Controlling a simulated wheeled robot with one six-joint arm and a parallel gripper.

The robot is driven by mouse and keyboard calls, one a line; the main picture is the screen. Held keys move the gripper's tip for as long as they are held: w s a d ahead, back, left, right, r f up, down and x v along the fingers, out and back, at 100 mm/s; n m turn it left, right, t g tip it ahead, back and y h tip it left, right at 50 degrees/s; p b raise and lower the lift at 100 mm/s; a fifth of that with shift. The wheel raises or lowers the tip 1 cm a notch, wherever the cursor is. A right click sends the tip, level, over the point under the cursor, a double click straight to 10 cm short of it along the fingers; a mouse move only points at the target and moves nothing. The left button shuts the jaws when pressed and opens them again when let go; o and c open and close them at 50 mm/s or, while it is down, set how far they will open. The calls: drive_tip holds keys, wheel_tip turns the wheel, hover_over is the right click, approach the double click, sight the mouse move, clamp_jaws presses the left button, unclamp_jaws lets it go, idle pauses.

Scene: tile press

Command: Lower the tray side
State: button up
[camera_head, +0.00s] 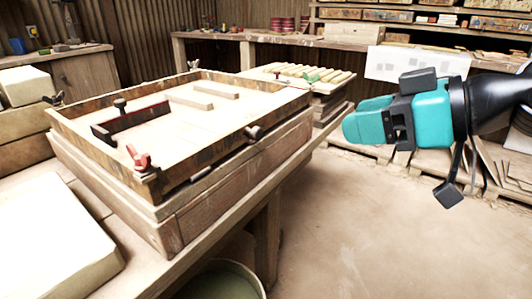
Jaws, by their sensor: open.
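A wooden tray (175,210) with raised dark-edged sides sits on a workbench at the left centre. A red clamp or latch (139,160) is at the tray's near corner. Inside lie a dark bar with a knob (130,120) and two pale wooden strips (190,103). My gripper (350,126), teal and dark, is in the air right of the tray, clear of it and pointing left. The gap between its fingers is hard to see from this side.
A clay slab (55,240) lies on the bench at the near left. A bucket (225,282) stands below the bench edge. Behind the tray is a board with several pale sticks and a green one (312,74). Open floor (370,220) lies below my gripper.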

drive_tip(key=p, duration=0.5)
approach(260, 134)
drive_tip(key=p+x, duration=0.7)
drive_tip(key=x, duration=0.1)
drive_tip(key=shift+w+a, duration=0.1)
drive_tip(key=shift+a, duration=0.15)
drive_tip(key=shift+c, duration=0.5)
